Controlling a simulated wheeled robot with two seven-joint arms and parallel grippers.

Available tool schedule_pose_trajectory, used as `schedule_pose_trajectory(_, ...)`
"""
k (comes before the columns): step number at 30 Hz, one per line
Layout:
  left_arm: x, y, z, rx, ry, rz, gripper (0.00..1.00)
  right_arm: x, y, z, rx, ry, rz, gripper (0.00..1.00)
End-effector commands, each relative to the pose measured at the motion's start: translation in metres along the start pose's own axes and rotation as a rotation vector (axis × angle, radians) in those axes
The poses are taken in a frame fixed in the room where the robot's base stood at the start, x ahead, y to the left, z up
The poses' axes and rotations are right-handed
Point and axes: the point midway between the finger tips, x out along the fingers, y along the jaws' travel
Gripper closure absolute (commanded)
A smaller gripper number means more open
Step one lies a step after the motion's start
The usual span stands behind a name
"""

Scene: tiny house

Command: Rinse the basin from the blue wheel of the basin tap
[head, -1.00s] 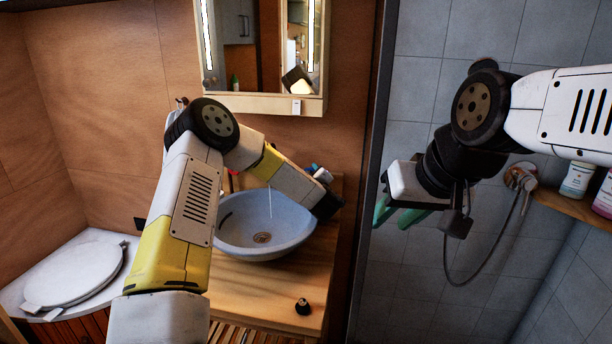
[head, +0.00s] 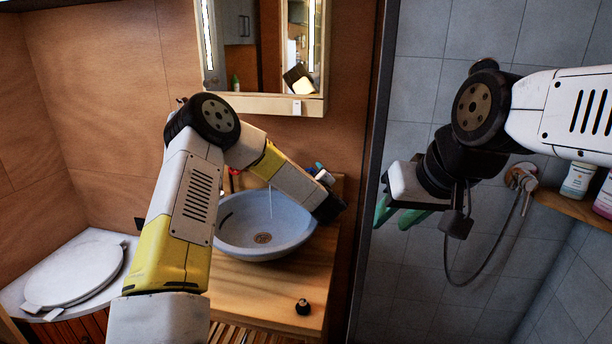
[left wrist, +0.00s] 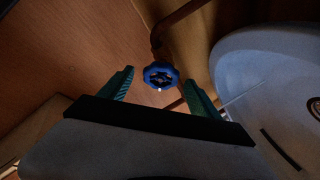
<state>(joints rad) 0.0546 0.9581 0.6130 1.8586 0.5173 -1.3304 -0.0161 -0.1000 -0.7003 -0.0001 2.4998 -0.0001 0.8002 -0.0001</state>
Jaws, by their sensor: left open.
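The blue wheel (left wrist: 160,75) of the basin tap shows in the left wrist view, on a dark pipe by the wood wall. My left gripper (left wrist: 159,82) is open, with one green finger on each side of the wheel; I cannot tell whether they touch it. In the head view my left arm reaches over the basin and its fingers are hidden. The grey-blue basin (head: 240,240) stands on the wooden counter, and a thin pale stream falls into it. It is also at the right in the left wrist view (left wrist: 235,60). My right gripper (head: 394,218) is open and empty, before the shower.
A mirror cabinet (head: 312,104) hangs above the basin. A small dark object (head: 303,307) stands on the counter (head: 270,285). A closed toilet lid (head: 75,275) is at the left. Bottles (head: 578,180) stand on a shelf at the right, near a shower hose (head: 450,265).

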Motion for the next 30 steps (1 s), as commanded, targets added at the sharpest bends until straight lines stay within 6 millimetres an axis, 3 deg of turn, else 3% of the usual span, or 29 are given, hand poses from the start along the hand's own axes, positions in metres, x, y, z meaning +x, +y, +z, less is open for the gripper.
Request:
schedule_pose_trajectory(6, -0.039, 0.001, -0.001, 0.002, -0.001, 0.002, 0.28, 0.0, 0.0, 0.0, 0.0, -0.001, -0.001, 0.6)
schedule_pose_trajectory(12, -0.058, 0.0, -0.002, 0.0, 0.001, 0.0, 0.28, 0.0, 0.0, 0.0, 0.0, -0.001, -0.001, 0.6)
schedule_pose_trajectory(30, -0.059, 0.0, -0.002, -0.001, 0.002, 0.0, 0.28, 0.0, 0.0, 0.0, 0.0, -0.001, -0.001, 0.6)
